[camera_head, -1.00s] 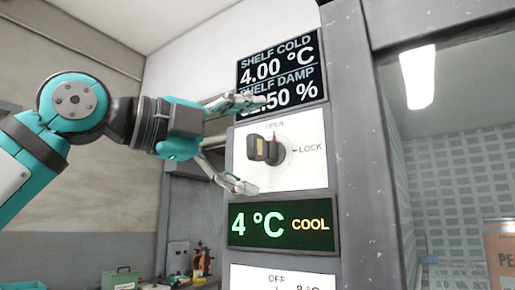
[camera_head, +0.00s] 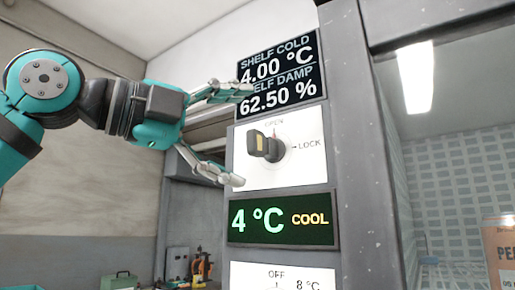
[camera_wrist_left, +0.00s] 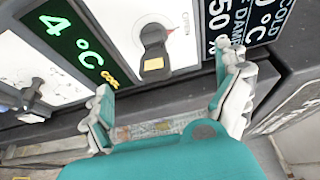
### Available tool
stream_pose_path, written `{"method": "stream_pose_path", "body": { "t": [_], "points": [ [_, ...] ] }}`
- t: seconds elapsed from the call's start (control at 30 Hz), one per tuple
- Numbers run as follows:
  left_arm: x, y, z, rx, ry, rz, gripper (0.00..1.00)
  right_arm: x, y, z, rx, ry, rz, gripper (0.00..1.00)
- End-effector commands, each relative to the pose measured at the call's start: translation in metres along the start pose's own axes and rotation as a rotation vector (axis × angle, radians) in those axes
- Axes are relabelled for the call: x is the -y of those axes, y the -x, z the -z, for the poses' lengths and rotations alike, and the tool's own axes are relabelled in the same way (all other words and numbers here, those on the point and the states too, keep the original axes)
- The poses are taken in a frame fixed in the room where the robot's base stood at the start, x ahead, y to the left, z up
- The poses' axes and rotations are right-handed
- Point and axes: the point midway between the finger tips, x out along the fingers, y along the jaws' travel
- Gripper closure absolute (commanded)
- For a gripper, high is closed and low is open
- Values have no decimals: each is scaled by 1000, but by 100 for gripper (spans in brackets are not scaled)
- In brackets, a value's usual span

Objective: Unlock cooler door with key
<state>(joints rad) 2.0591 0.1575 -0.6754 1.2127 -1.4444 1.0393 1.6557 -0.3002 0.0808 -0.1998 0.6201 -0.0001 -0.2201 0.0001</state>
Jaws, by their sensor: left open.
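The key (camera_head: 260,145), with a dark head and a yellow patch, sits in the round lock on a white panel (camera_head: 306,171). The panel is marked OPEN at the top and LOCK at the right. A red mark on the lock is at the OPEN side. The key also shows in the left wrist view (camera_wrist_left: 153,63), between the fingers. My left gripper (camera_head: 242,135) is open and empty, its fingers spread above and below the key, apart from it. It also shows in the wrist view (camera_wrist_left: 164,68). My right gripper is not in view.
A dark display (camera_head: 280,75) is above the lock panel and a green COOL display (camera_head: 282,219) below it. The grey door frame (camera_head: 365,150) stands at right. A tiled room with an orange container (camera_head: 498,255) lies beyond. A green box (camera_head: 120,281) is at lower left.

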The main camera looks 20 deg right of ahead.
Motion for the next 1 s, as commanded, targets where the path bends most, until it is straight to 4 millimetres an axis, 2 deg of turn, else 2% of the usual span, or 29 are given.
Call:
{"method": "stream_pose_path", "body": {
  "t": [1.0],
  "points": [
    [-1,38,16,0,0,0,0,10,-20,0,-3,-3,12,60]
  ]
}}
